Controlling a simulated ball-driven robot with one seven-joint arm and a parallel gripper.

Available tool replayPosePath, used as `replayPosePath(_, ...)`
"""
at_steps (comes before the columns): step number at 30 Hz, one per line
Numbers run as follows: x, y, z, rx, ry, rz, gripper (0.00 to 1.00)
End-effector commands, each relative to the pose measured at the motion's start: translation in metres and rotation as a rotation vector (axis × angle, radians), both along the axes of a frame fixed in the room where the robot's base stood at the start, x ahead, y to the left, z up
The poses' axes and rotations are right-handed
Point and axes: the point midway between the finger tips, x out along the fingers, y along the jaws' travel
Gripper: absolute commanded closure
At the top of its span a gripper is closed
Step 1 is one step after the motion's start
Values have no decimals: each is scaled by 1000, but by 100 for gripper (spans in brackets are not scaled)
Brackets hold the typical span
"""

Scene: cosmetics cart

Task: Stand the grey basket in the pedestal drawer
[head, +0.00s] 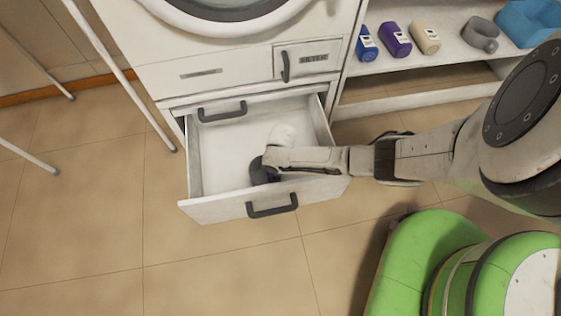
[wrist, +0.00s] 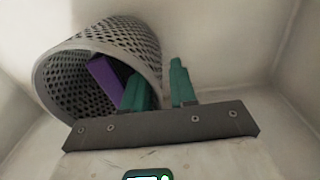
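The pedestal drawer (head: 222,148) is pulled out below the white machine. My gripper (head: 262,172) is down inside it, mostly hidden under the arm in the head view. The grey basket (wrist: 136,42), pale and perforated, is at upper left in the wrist view, tilted in the picture with its mouth towards lower left. The gripper's teal fingers (wrist: 162,88) straddle its right rim, one over the mouth and one outside. A gap shows between the fingers, and the outer one looks apart from the wall. A purple shape (wrist: 104,72) shows in the mouth. I cannot tell if the basket stands on the drawer floor.
The drawer front has a dark handle (head: 272,205). A shelf at right holds a blue bottle (head: 366,44), a purple bottle (head: 396,40), a beige bottle (head: 426,37), a grey holder (head: 481,36) and a blue bin (head: 530,22). White legs stand at left. The floor before the drawer is clear.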

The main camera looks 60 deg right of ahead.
Motion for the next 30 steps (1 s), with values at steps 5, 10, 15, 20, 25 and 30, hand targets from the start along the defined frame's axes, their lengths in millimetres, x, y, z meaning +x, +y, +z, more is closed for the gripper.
replayPosePath(5,0,0,0,0,0,0,69)
replayPosePath(10,0,0,4,1,-1,-1,69)
replayPosePath(15,0,0,24,0,-1,0,69)
replayPosePath(20,0,-1,54,-1,-1,0,69)
replayPosePath(25,-1,-2,85,0,-1,0,69)
replayPosePath(30,-1,-2,109,0,-1,1,69)
